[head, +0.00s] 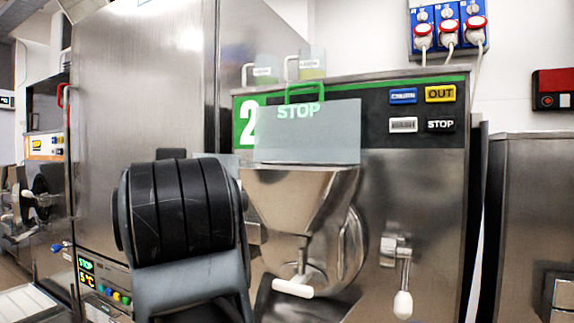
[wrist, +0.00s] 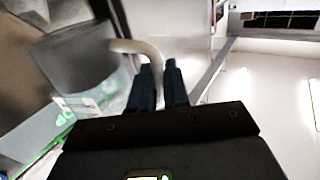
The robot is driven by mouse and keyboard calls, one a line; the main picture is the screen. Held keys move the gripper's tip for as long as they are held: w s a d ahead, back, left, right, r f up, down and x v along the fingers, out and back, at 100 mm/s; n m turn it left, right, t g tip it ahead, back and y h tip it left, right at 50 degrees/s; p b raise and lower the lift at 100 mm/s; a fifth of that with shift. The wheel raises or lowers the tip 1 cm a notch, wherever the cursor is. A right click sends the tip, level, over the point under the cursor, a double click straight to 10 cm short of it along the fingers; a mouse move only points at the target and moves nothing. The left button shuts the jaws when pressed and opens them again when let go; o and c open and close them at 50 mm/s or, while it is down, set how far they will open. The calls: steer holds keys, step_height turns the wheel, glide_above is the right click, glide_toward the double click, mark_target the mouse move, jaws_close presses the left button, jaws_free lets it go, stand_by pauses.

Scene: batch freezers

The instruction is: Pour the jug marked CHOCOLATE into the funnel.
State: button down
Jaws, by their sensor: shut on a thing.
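My gripper (wrist: 160,88) is shut on the pale curved handle (wrist: 150,52) of a jug in the wrist view. The jug's see-through grey body (wrist: 85,60) is at the left, with a small label (wrist: 75,103) too blurred to read. In the head view my arm hides the gripper and most or all of this jug. The steel funnel (head: 300,195) is on the front of machine 2, just right of my arm. A clear panel (head: 320,135) with a green handle (head: 305,92) stands above the funnel's mouth. I cannot tell the jug's tilt.
Two clear jugs stand on top of the machine, one on the left (head: 265,73) and one on the right (head: 312,66). A white-tipped lever (head: 403,290) and a spout handle (head: 293,288) stick out in front. A tall steel cabinet (head: 145,90) is at left.

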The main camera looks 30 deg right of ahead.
steer(key=w+d+r+m+g+y+p, duration=0.1)
steer(key=d+r+m+p, duration=0.4)
steer(key=d+r+m, duration=0.3)
step_height(320, 180, up, 4)
steer(key=shift+w+d+r+m+g, duration=0.2)
steer(key=shift+w+m+g, duration=0.1)
steer(key=shift+m, duration=0.6)
steer(key=shift+d+m+y, duration=0.3)
steer(key=shift+d+m, duration=0.05)
steer(key=shift+m, duration=0.15)
steer(key=d, duration=0.1)
steer(key=d+r+m+p, duration=0.1)
steer(key=d, duration=0.1)
steer(key=w+d+r+m, duration=0.1)
steer(key=d, duration=0.1)
steer(key=shift+g+y+p, duration=0.3)
steer(key=shift+y+p, duration=0.05)
steer(key=shift+y, duration=0.05)
stand_by(0.9)
steer(key=shift+r+m, duration=0.1)
steer(key=shift+m, duration=0.2)
steer(key=shift+w+d+r, duration=0.1)
